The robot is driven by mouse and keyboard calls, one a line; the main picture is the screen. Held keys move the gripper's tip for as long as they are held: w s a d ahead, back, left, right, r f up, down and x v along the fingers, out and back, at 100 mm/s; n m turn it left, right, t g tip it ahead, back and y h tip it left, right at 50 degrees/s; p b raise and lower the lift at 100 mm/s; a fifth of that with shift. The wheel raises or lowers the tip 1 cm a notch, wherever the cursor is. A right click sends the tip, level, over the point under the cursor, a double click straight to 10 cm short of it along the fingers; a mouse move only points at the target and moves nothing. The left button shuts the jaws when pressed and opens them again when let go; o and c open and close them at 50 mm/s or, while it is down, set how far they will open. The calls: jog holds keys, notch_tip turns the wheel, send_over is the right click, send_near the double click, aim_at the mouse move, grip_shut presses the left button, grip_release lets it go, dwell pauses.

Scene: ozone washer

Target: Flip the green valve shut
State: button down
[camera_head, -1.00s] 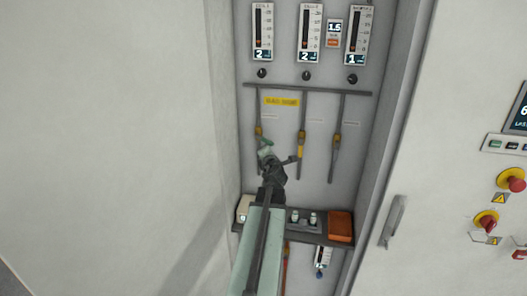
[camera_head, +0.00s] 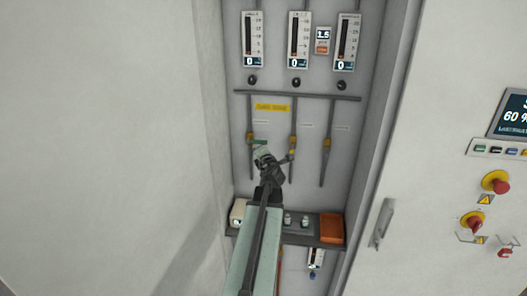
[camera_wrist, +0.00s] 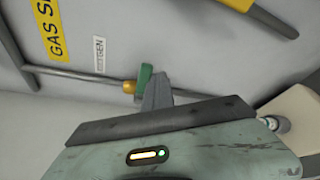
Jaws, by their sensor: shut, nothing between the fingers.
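The green valve handle (camera_head: 260,141) is on the left of three vertical pipes in the cabinet, at a brass fitting (camera_head: 250,139). It lies crosswise to its pipe. In the wrist view the green handle (camera_wrist: 144,77) stands across the pipe beside the brass body (camera_wrist: 129,87). My gripper (camera_head: 264,155) is just below and right of the handle, shut and empty. In the wrist view the shut fingers (camera_wrist: 158,92) are close beside the handle; whether they touch it I cannot tell.
The middle pipe has a yellow valve handle (camera_head: 294,147); the right pipe (camera_head: 326,155) has another valve. Three gauges (camera_head: 298,40) read 0. A shelf with an orange box (camera_head: 331,228) is below. The cabinet door handle (camera_head: 382,222) and red knobs (camera_head: 496,183) are right.

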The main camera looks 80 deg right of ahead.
jog(key=shift+s+d+r, duration=0.1)
jog(key=shift+d+r, duration=0.05)
jog(key=shift+r, duration=0.1)
